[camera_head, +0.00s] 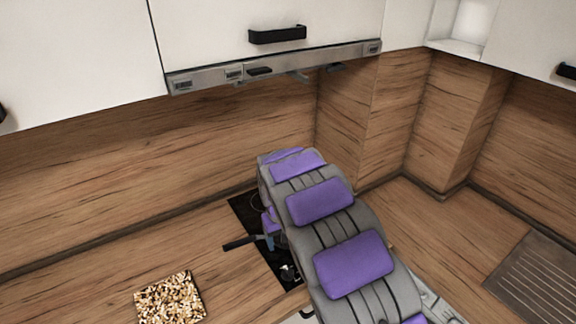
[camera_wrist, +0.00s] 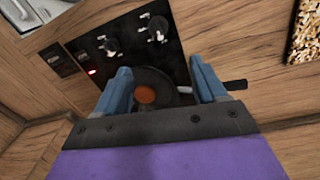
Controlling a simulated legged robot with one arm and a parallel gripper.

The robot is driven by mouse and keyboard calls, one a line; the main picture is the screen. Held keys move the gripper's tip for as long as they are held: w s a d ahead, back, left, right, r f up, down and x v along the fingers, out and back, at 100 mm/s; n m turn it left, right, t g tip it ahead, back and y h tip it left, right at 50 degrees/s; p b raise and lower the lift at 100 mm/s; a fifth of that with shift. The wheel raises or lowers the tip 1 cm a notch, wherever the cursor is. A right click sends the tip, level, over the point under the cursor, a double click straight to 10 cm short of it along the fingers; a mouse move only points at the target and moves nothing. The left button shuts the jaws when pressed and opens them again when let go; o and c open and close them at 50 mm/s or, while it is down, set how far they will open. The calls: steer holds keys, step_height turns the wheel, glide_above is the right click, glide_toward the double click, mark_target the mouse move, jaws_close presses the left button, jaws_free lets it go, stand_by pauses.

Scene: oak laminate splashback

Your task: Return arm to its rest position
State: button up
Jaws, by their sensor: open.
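My gripper (camera_wrist: 160,66) shows in the wrist view with its two blue-grey fingers spread apart and nothing gripped between them. In that view a dark round pan (camera_wrist: 172,90) with a brown-orange round patch in its middle lies below and between the fingers. Its dark handle (camera_wrist: 237,85) sticks out to the right, past the right finger. I cannot tell whether a finger touches the pan. In the head view my purple-and-grey arm reaches from the lower right over the black cooktop (camera_head: 241,207) and hides most of the gripper and pan. The pan handle (camera_head: 240,244) shows left of the arm.
A speckled square board (camera_head: 170,299) lies on the wooden counter (camera_head: 90,275) at left. A ridged metal drainer (camera_head: 540,280) is at right. White cabinets (camera_head: 205,30) and a metal hood strip (camera_head: 205,77) hang above. Cooktop knobs (camera_wrist: 157,28) show in the wrist view.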

steer(key=shift+d, duration=0.1)
steer(key=s+d+r+m+b, duration=0.35)
steer(key=s+d+r, duration=0.55)
steer(key=s+d, duration=0.45)
steer(key=s+d+g+b, duration=0.1)
steer(key=s+d+b, duration=0.1)
steer(key=s, duration=1.1)
steer(key=s+d+f+m+g+b, duration=0.1)
steer(key=s+d+b, duration=0.1)
steer(key=s, duration=1.1)
steer(key=shift+s+f+y+b, duration=0.15)
steer(key=shift+f+y+b, duration=0.1)
steer(key=shift+y+b, duration=0.1)
steer(key=shift+c, duration=0.5)
